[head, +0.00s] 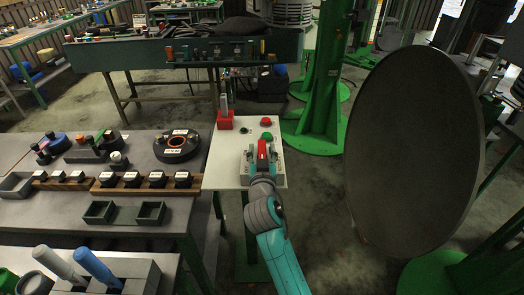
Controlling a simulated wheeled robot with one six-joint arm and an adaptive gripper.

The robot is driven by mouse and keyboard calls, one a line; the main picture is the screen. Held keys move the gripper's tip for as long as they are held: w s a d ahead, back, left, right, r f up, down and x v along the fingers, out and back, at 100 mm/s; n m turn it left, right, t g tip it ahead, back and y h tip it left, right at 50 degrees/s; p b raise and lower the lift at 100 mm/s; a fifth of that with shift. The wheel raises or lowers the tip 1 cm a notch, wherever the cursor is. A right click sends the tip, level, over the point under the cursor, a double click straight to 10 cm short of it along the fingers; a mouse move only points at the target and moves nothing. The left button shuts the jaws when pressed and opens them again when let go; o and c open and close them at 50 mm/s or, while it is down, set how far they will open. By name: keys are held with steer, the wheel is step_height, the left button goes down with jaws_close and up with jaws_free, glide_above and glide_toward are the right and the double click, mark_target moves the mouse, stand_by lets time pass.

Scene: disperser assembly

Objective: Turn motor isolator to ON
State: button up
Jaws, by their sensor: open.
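A white panel (222,172) stands in the middle of the head view. My gripper (263,147) is over its right part, above a pale box (279,178) that is mostly hidden beneath it. A narrow red piece (262,149) shows between my gripper's fingers and looks like the handle of the motor isolator. My fingers are open on either side of it; I cannot tell whether they touch it. The ON and OFF markings are too small or hidden to read, so the isolator's setting cannot be told.
A green button (267,136) and a red button (266,122) sit just beyond my gripper. A red block with a grey upright (225,119) stands at the panel's far left. A workbench with parts (133,150) lies left. A large dark disc (415,150) stands right.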

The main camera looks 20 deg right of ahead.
steer(key=shift+w+d, duration=0.1)
steer(key=shift+w, duration=0.1)
jaws_close()
steer(key=shift+h, duration=0.3)
steer(key=shift+m+g+h, duration=0.7)
steer(key=shift+m+h, duration=0.3)
steer(key=shift+h, duration=0.1)
steer(key=shift+m+g+h, duration=0.5)
steer(key=shift+m+h, duration=0.1)
steer(key=shift+h, duration=0.1)
